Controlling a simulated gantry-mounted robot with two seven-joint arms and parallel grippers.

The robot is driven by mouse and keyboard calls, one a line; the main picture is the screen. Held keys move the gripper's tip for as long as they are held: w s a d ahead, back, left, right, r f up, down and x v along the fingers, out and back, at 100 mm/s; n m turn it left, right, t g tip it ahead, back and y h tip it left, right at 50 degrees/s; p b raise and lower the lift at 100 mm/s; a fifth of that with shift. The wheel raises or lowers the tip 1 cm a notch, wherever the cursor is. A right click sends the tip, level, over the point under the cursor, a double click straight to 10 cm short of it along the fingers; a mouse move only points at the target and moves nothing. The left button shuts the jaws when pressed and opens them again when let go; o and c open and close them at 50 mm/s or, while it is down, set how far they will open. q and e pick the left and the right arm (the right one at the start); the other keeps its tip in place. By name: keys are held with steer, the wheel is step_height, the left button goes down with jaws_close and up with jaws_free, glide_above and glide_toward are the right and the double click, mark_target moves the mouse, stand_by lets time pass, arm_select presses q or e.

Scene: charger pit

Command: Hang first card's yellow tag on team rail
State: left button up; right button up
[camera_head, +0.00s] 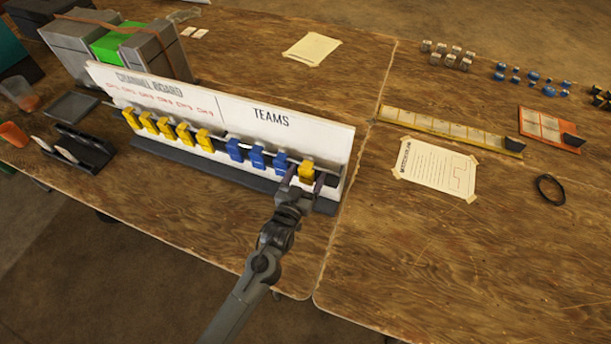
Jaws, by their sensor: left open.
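The white board (225,116) stands upright, marked CHANNEL BOARD on its left and TEAMS on its right. Several yellow tags (165,126) hang on the rail in its left section. Blue tags (257,157) hang under TEAMS. One yellow tag (306,169) is at the right end of the team rail, right of the blue tags, and appears to hang there. My left gripper (304,181) is open at this tag, its fingers on either side of it. Whether the fingers touch the tag is hard to tell. My right gripper is out of view.
A black card holder (80,148) stands left of the board. Grey and green boxes (120,48) stand behind it. Right of the board lie a yellow strip (450,130), a taped paper (436,168), an orange tray (548,130) and a black ring (549,189). The front right tabletop is clear.

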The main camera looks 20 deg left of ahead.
arm_select(q)
steer(key=shift+s, duration=0.1)
steer(key=s+a+f+m+g+p, duration=0.15)
steer(key=s+g, duration=0.55)
steer(key=s, duration=0.9)
steer(key=s+a+f+g+b, duration=0.1)
steer(key=s+a+f+g, duration=0.15)
steer(key=s+g, duration=0.95)
steer(key=s+r+t+p, duration=0.2)
steer(key=r+p, duration=1.3)
steer(key=s+r+t+p, duration=0.2)
steer(key=r+p, duration=1.3)
steer(key=shift+s+a+r+t+p, duration=0.2)
steer(key=shift+s+a+t+p, duration=0.1)
steer(key=shift+s+a+p, duration=0.1)
